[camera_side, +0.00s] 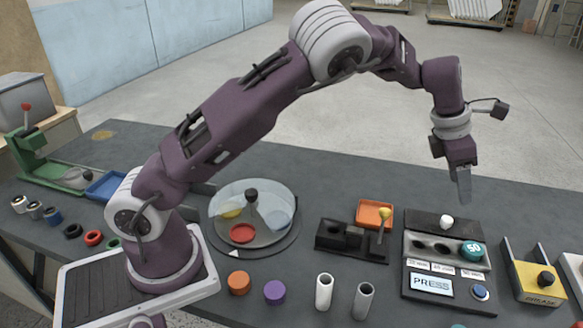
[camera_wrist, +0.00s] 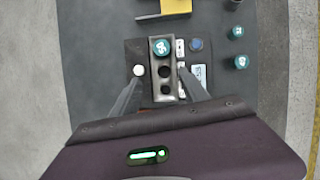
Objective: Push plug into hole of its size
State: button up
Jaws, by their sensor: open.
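A dark station (camera_side: 425,220) has a row of round holes; two show open and dark, the left one (camera_side: 418,245) and the middle one (camera_side: 442,249). A teal plug marked 50 (camera_side: 471,252) stands at the right end of the row; I cannot tell how deep it sits. In the wrist view this teal plug (camera_wrist: 161,46) is at the top of the row. Two more teal plugs (camera_wrist: 237,32) (camera_wrist: 241,62) lie beyond the station's label side. My gripper (camera_side: 464,190) is open and empty above the station; its fingers (camera_wrist: 163,92) straddle the lower holes in the wrist view.
A white knob (camera_side: 446,222) stands behind the holes. A PRESS label (camera_side: 431,284) and blue button (camera_side: 480,292) are in front. A yellow block station (camera_side: 540,281) is to the right. White tubes (camera_side: 324,291) and an orange tray (camera_side: 374,214) are to the left.

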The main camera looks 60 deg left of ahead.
jog(key=s+a+r+m+h, duration=0.1)
jog(key=s+a+r+m, duration=0.1)
jog(key=s+r+m, duration=0.65)
jog(key=s+a+r+m, duration=0.35)
jog(key=s+r, duration=0.25)
jog(key=s, duration=0.5)
jog(key=s+a+f+m+y, duration=0.1)
jog(key=s+m, duration=0.7)
jog(key=s, duration=0.3)
jog(key=s+a+f+m+t+y, duration=0.1)
jog(key=s+a+f+m+y, duration=0.1)
jog(key=s+m, duration=0.6)
jog(key=s, duration=0.3)
jog(key=shift+s+a+f, duration=0.15)
jog(key=shift+s+f, duration=0.05)
jog(key=shift+f, duration=0.05)
jog(key=shift+c, duration=0.4)
